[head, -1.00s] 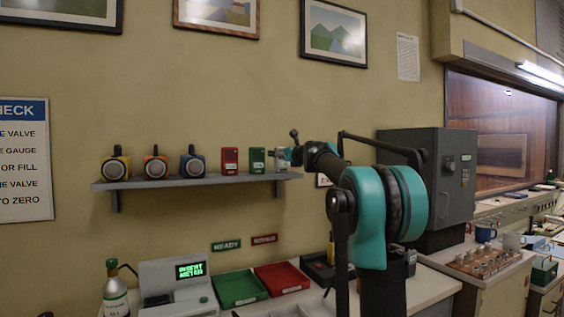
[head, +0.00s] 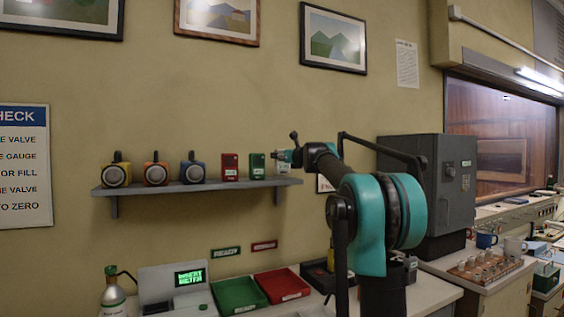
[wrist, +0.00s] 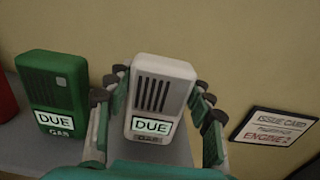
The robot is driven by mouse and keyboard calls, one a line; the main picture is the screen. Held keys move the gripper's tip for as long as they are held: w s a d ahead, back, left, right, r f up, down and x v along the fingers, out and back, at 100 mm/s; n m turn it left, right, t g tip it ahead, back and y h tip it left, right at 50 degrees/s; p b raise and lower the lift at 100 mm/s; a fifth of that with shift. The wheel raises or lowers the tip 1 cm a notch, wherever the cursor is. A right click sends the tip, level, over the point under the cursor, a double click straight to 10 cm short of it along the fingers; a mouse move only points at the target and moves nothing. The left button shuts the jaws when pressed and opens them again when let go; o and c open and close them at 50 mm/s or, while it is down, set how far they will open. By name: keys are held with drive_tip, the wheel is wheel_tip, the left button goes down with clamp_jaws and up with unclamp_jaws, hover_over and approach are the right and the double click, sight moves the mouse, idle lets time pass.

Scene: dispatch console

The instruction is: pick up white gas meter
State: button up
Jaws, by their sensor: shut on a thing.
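The white gas meter (wrist: 165,78) stands upright between the fingers of my gripper (wrist: 157,98) in the wrist view. It has a dark slotted grille and a label reading DUE. My gripper is shut on it, with fingers along its left and right sides. In the head view the meter (head: 281,167) is a small pale shape at the right end of the shelf, partly hidden by my gripper (head: 287,156). I cannot tell whether its base still touches the shelf.
A green gas meter (wrist: 55,90) marked DUE stands close on the left, with a red one (head: 229,167) beyond it. Several coloured round-faced devices (head: 155,172) share the wall shelf (head: 210,187). A sign (wrist: 272,126) hangs on the wall to the right. Green (head: 238,296) and red trays (head: 282,285) lie below.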

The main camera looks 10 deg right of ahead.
wheel_tip(320, 180, up, 18)
drive_tip(key=shift+r, duration=0.15)
